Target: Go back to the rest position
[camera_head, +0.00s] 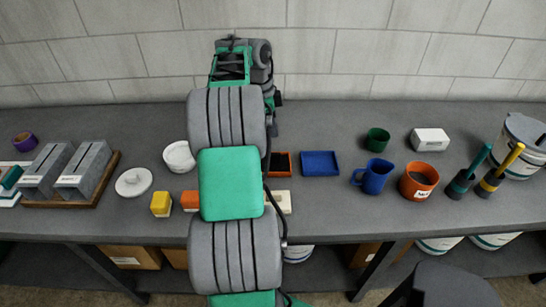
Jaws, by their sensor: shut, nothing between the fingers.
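My arm (230,183) reaches up the middle of the head view, over the grey bench and toward the block wall. My gripper (275,101) is at the far end of the arm, above the back of the bench. Only a small dark part of it shows beside the arm, and the links hide most of it. It is shut and holds nothing. It is apart from the objects on the bench.
The grey bench (330,220) runs across the view. Left are grey slotted blocks (84,165), a white lid (134,182) and a yellow block (161,203). Right are a blue tray (320,163), blue mug (374,177), orange pot (418,181) and white box (430,139).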

